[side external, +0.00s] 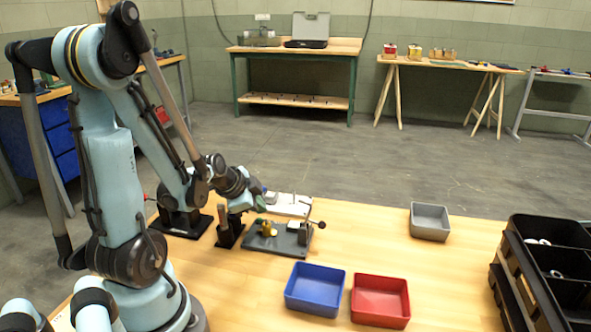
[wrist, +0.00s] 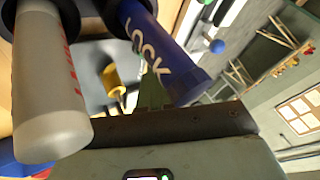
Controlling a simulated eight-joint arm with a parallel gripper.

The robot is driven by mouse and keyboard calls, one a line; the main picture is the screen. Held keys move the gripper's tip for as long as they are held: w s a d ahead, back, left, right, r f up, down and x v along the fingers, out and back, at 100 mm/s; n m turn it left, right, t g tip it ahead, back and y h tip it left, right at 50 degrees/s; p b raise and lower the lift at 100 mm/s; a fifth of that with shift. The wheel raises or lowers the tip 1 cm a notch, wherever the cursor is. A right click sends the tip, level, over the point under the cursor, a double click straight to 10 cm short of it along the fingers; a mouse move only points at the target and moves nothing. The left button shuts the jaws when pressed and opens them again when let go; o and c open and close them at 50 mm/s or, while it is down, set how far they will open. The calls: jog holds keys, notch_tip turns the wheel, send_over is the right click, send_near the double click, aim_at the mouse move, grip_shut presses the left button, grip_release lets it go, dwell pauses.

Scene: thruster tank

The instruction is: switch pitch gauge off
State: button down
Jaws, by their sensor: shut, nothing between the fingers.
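My gripper (side external: 257,203) is low over the fixtures on the wooden bench in the side view, shut and holding nothing. The wrist view shows a small dark screen (wrist: 149,174) with a green glow, cut off by the bottom edge, on a grey-green body (wrist: 180,155). I cannot tell for sure whether it is the pitch gauge, and no switch on it is visible. Above it are a pale cylinder (wrist: 52,95) with red lettering at left and a blue cylinder (wrist: 165,55) marked LOCK. A green tapered piece (wrist: 152,95) shows between them. I cannot tell whether anything touches.
A dark plate (side external: 272,241) carries a yellow part and a lever near my gripper. Blue (side external: 315,288), red (side external: 380,300) and grey (side external: 430,221) bins stand apart; a black rack (side external: 545,260) is at right. Bench between them is clear.

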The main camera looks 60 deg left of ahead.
aim_at(258, 220)
jog(key=shift+r, duration=3)
jog(key=d+r+n+h, duration=0.1)
jog(key=d+r+n, duration=0.1)
jog(key=d, duration=0.8)
jog(key=w+d+r+n+h, duration=0.1)
jog(key=d+r+n, duration=0.1)
jog(key=d, duration=0.8)
jog(key=shift+w+d+n+h, duration=0.15)
jog(key=shift+d+n+h, duration=0.1)
jog(key=shift+n+h, duration=0.05)
